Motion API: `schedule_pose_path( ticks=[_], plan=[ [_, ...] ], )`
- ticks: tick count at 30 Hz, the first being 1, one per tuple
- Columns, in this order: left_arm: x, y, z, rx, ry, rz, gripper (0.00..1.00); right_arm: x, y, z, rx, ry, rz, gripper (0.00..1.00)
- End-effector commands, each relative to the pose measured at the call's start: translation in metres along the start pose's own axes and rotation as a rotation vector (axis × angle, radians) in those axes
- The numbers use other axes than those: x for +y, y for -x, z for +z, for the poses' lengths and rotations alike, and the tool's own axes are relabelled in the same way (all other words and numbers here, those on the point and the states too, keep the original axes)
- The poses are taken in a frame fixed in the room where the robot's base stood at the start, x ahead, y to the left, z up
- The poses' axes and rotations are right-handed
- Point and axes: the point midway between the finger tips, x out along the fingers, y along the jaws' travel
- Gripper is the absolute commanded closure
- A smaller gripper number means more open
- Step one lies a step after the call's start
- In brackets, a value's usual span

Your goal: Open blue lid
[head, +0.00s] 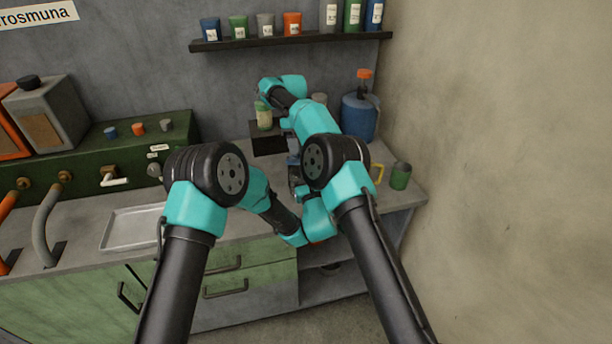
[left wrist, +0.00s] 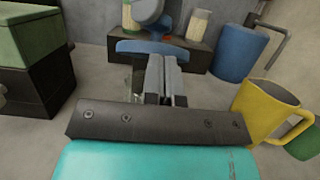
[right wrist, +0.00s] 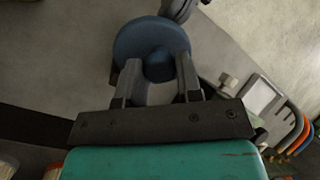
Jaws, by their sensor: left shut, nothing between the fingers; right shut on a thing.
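The blue lid (right wrist: 140,36) is a round disc with a raised middle part in the right wrist view. My right gripper (right wrist: 158,78) is shut on that raised part from above. In the left wrist view the lid's blue rim (left wrist: 136,47) shows just beyond my left gripper (left wrist: 166,62), whose two fingers are closed together and empty. A clear, glassy shape (left wrist: 133,76) shows faintly under the rim, left of the fingers. I cannot tell whether the lid touches it. In the head view my arms hide most of this spot.
A yellow mug (left wrist: 264,106) stands close to the right of my left gripper. A blue jug (head: 359,118) and a dark stand (head: 267,146) with a bottle (head: 263,117) are behind. A green cup (head: 400,176) is at the counter's right. A metal tray (head: 130,229) lies left.

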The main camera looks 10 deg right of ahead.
Motion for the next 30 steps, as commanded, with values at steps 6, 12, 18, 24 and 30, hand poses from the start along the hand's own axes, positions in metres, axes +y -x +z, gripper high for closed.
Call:
schedule_pose_path(
  ticks=[6,12,18,24,30],
  plan=[
    [0.000,-0.001,0.002,0.010,0.000,0.001,1.00,0.000,0.001,0.000,0.002,0.000,0.002,1.00],
    [0.001,-0.008,0.011,0.081,0.000,0.003,1.00,0.000,0.001,0.000,0.002,0.000,0.001,1.00],
    [0.001,-0.013,0.014,0.116,0.002,0.006,1.00,-0.001,-0.001,0.000,-0.004,0.002,-0.004,1.00],
    [0.002,-0.014,0.015,0.114,0.003,0.008,1.00,-0.002,-0.003,-0.001,-0.009,0.003,-0.008,1.00],
    [0.002,-0.013,0.013,0.117,0.002,0.007,1.00,-0.001,-0.002,-0.001,-0.006,0.003,-0.006,0.48]
  ],
)
